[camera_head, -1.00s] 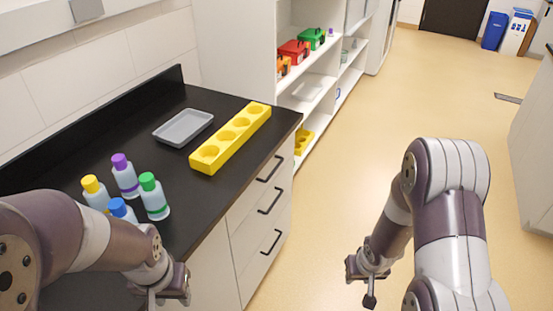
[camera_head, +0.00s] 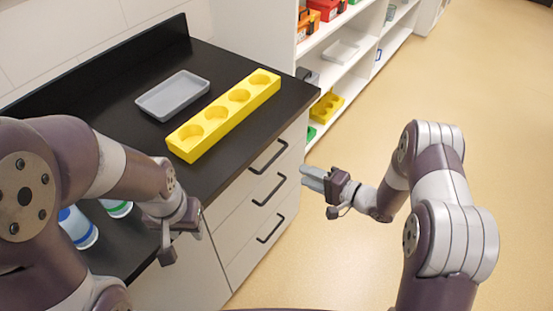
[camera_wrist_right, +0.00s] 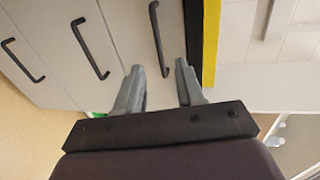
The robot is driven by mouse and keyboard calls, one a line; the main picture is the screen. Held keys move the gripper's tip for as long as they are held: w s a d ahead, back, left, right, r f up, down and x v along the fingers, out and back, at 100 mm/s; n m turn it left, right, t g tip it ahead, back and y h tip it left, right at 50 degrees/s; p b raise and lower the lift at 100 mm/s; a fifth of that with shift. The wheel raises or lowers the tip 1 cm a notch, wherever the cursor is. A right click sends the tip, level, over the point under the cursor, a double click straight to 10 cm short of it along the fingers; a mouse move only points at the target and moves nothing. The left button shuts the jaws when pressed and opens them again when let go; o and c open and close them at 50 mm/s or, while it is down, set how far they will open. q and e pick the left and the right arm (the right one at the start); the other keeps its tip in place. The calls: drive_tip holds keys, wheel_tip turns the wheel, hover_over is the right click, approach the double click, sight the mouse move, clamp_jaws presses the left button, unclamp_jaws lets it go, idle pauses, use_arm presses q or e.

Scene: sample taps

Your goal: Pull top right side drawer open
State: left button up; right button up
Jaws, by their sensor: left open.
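The top drawer (camera_head: 244,178) is the highest of a stack of white drawers under the black counter. It looks closed. Its dark bar handle (camera_head: 268,157) also shows in the right wrist view (camera_wrist_right: 157,35). My right gripper (camera_head: 304,174) is in front of the stack, its fingers towards the drawer fronts. In the wrist view the right gripper (camera_wrist_right: 160,68) is open and empty, with the top handle's near end in line with the gap between its fingers. In the head view they look apart. My left gripper (camera_head: 182,232) is open beside the counter's front edge.
A yellow block with round holes (camera_head: 225,115) and a grey tray (camera_head: 173,95) are on the black counter (camera_head: 130,100). Bottles (camera_head: 78,228) stand partly behind my left arm. White shelves (camera_head: 345,70) stand beyond the counter. The floor to the right is clear.

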drive_tip(key=x, duration=1.2)
drive_tip(key=shift+w+d+f, duration=0.25)
clamp_jaws()
